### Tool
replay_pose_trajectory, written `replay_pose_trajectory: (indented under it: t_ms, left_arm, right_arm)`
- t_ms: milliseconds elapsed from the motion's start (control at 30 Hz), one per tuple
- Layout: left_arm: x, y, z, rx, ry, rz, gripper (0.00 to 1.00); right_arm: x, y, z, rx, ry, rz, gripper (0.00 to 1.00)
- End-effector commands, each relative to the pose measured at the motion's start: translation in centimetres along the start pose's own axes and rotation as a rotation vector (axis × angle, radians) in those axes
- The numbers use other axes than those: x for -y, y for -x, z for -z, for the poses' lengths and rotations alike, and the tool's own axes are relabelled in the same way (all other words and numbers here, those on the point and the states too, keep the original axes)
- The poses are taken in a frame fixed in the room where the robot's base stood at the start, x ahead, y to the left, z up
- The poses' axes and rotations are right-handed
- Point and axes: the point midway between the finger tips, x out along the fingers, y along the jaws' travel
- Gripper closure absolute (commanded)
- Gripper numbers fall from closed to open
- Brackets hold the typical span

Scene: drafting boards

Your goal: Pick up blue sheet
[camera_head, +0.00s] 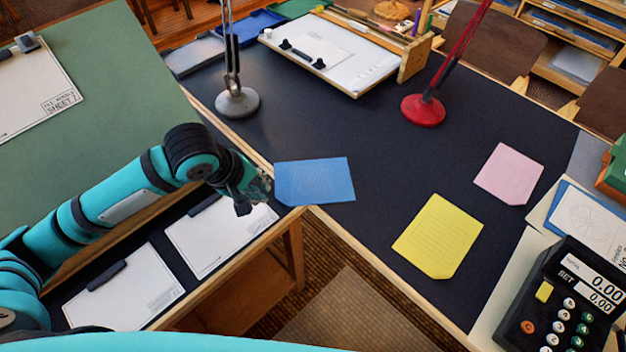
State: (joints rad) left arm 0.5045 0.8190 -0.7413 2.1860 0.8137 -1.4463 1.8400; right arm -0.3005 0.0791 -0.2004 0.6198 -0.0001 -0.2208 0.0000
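The blue sheet (316,181) is flat and shows near the middle of the view, across the left wooden edge of the dark desk top (390,150). My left gripper (260,188) is at the sheet's left edge, coming in from the left. Its fingertips are small and dark here, so I cannot tell whether they are open or shut, or whether they grip the sheet. I cannot tell whether the sheet rests on the desk or is slightly above it. My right gripper is not in view.
A yellow sheet (438,237) and a pink sheet (508,174) lie on the desk. A grey lamp base (237,103) and a red lamp base (423,110) stand behind. A calculator (562,300) is at lower right. Clipboards (215,240) lie below my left arm.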

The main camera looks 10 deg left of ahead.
Motion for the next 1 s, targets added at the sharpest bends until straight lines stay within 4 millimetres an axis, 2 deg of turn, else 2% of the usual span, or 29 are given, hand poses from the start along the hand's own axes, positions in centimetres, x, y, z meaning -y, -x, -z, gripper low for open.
replay_pose_trajectory:
  t_ms: [33,100,233,700,1000]
  left_arm:
    - [-0.1,0.6,0.8,-0.012,0.052,0.012,0.92]
    - [0.0,1.1,1.3,-0.015,0.112,0.024,0.92]
    - [0.1,0.3,1.6,-0.015,0.158,0.033,0.92]
    - [0.3,-9.2,1.7,-0.016,0.156,0.031,0.92]
    - [0.5,-11.6,1.7,-0.017,0.155,0.031,0.92]
  right_arm:
    - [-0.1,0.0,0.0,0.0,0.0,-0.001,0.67]
    - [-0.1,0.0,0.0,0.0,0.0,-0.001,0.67]
    - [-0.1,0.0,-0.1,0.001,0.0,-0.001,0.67]
    - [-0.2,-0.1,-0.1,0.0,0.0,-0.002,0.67]
    - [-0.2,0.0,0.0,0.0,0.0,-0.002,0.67]
